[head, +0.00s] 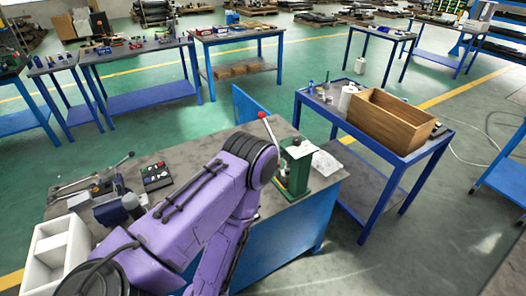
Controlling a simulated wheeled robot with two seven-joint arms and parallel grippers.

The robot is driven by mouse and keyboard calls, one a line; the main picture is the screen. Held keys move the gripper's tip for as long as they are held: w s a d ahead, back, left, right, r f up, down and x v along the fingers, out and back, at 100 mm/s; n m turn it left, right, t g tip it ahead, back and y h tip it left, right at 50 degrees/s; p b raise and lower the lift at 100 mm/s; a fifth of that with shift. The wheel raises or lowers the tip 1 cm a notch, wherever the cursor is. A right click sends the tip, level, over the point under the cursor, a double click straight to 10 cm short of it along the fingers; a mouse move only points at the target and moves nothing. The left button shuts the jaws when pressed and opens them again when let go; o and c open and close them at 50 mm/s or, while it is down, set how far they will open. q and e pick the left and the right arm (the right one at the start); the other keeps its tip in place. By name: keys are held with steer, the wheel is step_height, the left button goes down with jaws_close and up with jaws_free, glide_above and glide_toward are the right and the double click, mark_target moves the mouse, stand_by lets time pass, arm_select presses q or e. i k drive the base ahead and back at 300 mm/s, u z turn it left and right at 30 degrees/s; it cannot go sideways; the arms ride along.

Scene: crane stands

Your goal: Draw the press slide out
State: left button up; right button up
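A small green press (297,168) stands upright at the right end of the grey-topped workbench (215,232). A lever with a red knob (263,115) rises at its left. My purple arm reaches across the bench from the lower left, and its dark joint is close to the press in the picture. The arm covers much of the bench top and part of the press's left side. I cannot make out the press slide. Neither of my grippers shows in the head view.
A machine with levers (105,190) and a black box with coloured buttons (156,176) sit on the bench's left part. A white divided bin (60,255) is at lower left. A blue table (370,160) with a wooden crate (392,121) stands right. Green floor lies behind the bench.

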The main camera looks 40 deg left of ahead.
mark_target(284, 179)
steer(key=u, duration=0.7)
steer(key=i, duration=0.7)
steer(key=u, duration=0.9)
